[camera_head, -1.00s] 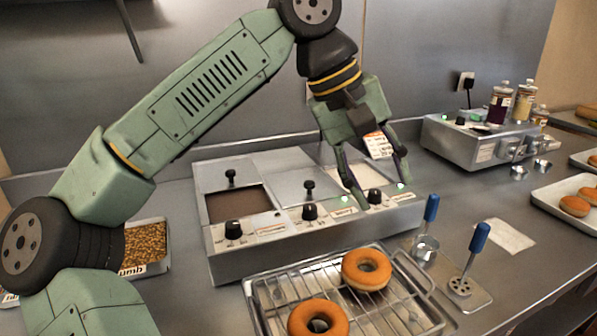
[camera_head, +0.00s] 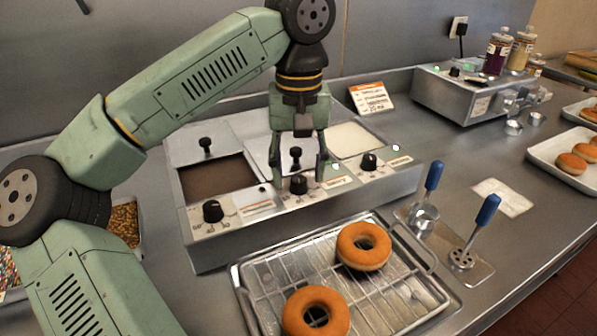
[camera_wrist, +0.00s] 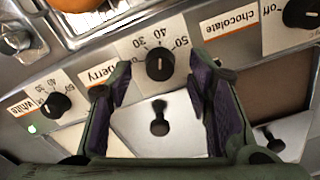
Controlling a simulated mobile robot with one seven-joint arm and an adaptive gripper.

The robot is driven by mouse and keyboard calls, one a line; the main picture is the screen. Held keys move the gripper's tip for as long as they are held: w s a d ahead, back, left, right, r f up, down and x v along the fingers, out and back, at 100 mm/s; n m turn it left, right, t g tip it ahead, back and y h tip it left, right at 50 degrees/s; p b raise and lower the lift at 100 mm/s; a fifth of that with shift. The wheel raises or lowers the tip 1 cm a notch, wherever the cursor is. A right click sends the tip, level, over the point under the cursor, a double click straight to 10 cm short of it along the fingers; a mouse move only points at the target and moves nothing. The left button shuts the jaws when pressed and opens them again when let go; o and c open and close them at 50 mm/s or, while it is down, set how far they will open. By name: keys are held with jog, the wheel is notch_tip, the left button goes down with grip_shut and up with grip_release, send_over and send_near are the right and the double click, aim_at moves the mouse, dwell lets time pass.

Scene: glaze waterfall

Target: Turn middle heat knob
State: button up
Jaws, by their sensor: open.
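The middle heat knob (camera_head: 298,184) is a black dial with a white mark on the sloped front of a grey glaze warmer (camera_head: 225,245). In the wrist view the knob (camera_wrist: 160,64) shows between my fingertips, beside a temperature scale and a label ending in "berry". My gripper (camera_head: 300,174) points down at the middle of the warmer, with one finger on each side of the knob in the picture. In the wrist view my gripper (camera_wrist: 161,72) has its purple-padded fingers apart, with visible gaps to the knob.
The left heat knob (camera_head: 212,211) and right heat knob (camera_head: 369,161) sit on either side. A black lid handle (camera_head: 295,157) stands behind the middle knob, close to my fingers. A wire rack (camera_head: 390,285) with two doughnuts is in front. Blue-handled tools (camera_head: 474,231) stand at the right.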

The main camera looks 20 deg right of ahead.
jog(key=shift+f, duration=0.8)
jog(key=shift+c, duration=0.2)
grip_shut()
